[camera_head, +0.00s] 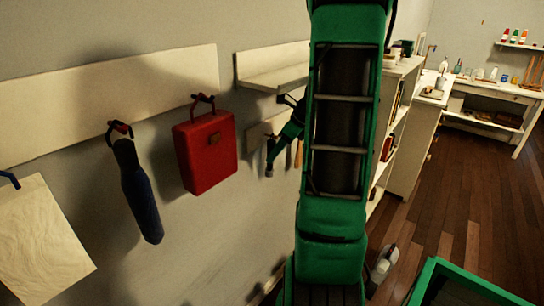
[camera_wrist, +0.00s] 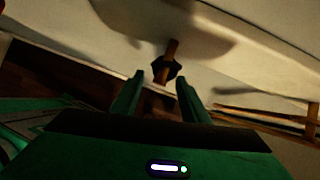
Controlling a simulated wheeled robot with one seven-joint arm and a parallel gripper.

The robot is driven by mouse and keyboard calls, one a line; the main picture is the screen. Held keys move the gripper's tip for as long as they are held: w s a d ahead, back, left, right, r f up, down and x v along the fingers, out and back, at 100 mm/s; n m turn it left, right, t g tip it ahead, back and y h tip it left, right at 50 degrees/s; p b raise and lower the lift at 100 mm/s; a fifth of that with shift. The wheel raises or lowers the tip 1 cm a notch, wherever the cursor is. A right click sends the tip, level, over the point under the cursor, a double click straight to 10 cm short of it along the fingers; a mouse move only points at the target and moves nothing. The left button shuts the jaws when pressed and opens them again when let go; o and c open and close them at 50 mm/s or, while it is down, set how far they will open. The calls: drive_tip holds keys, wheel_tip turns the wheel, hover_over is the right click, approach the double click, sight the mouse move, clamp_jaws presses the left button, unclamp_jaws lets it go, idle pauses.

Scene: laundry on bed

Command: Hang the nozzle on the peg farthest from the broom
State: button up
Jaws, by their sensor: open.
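My gripper (camera_wrist: 160,85) is open in the wrist view, with nothing held between its two green fingers. A brown stub with a dark, angular base (camera_wrist: 169,66) shows just beyond the fingertips against a pale surface; I cannot tell for sure if it is a peg. In the head view a small green and black shape (camera_head: 285,136) is beside my arm, in front of a low pale board (camera_head: 257,138). I cannot tell whether it is the nozzle or part of my gripper. My arm hides part of this area. I cannot make out the broom with certainty.
A shelf (camera_head: 275,77) juts out above the low board. Wooden floor (camera_head: 455,215) is clear at the right.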

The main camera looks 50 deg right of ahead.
drive_tip(key=s+d+r, duration=0.1)
drive_tip(key=s+d, duration=0.1)
drive_tip(key=s, duration=0.4)
drive_tip(key=s+d+r, duration=0.1)
drive_tip(key=s+d, duration=0.1)
drive_tip(key=s, duration=0.5)
drive_tip(key=shift+d+r, duration=0.15)
drive_tip(key=shift+r, duration=0.2)
drive_tip(key=shift+w, duration=0.1)
